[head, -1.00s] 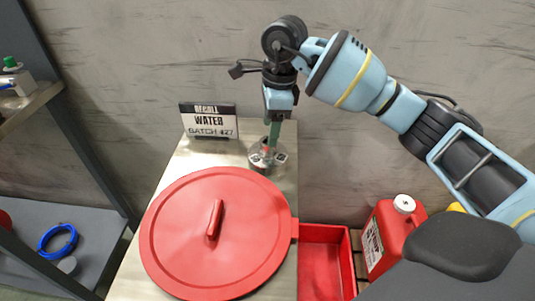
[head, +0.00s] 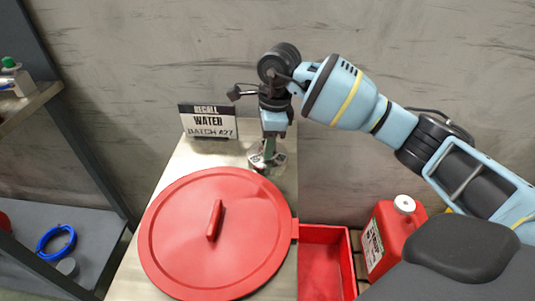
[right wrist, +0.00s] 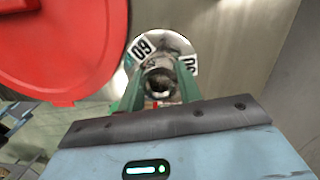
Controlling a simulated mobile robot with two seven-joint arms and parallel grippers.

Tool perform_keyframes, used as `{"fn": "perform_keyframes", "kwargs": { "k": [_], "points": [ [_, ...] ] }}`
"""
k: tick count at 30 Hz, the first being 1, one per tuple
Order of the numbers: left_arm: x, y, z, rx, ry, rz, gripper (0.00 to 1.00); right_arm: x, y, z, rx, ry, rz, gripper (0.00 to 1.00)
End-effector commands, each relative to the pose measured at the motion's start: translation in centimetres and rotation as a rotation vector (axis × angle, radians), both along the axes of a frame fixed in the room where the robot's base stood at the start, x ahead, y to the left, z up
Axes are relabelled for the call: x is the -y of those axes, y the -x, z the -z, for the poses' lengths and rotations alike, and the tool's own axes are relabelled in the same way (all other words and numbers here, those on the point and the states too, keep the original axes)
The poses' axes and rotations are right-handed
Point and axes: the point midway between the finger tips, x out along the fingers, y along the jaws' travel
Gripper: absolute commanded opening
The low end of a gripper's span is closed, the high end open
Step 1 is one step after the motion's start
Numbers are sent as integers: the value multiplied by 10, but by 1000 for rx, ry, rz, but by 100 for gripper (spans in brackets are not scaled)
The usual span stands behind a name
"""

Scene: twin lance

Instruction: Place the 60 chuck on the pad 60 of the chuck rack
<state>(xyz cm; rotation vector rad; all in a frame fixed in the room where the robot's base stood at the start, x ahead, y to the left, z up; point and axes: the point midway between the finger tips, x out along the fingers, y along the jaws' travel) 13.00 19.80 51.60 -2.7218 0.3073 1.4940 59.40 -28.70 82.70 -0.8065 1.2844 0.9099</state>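The 60 chuck (head: 257,163) is a round metal piece with white labels, standing on the metal table top behind the red lid. In the right wrist view the chuck (right wrist: 163,42) shows labels reading 60 and a central neck with a dark hole. My right gripper (head: 269,152) points down over the chuck. In the wrist view the green fingers of my right gripper (right wrist: 160,82) are spread, one on each side of the neck, with a gap showing. I cannot make out the chuck rack or pad 60. My left gripper is not in view.
A large red lid (head: 190,239) lies close in front of the chuck. A recall water sign (head: 209,121) stands to its left. A red bin (head: 321,268) and a red canister (head: 393,238) are at the right. A shelf at the left holds a blue ring (head: 56,242).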

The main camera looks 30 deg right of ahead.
Motion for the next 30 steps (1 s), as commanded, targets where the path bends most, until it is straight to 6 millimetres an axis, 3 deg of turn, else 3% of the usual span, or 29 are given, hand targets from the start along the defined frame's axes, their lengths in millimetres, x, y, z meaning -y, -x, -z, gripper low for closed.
{"fn": "perform_keyframes", "kwargs": {
  "k": [1,8,20,28,30],
  "points": [
    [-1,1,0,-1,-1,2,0,0,0,0,0,0,0,28],
    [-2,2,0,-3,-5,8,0,0,0,0,0,0,0,0],
    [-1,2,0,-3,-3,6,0,0,-1,-6,5,-1,0,0],
    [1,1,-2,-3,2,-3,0,0,-1,-42,9,-2,1,0],
    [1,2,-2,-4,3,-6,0,-6,11,-38,3,-1,-3,0]
  ]
}}
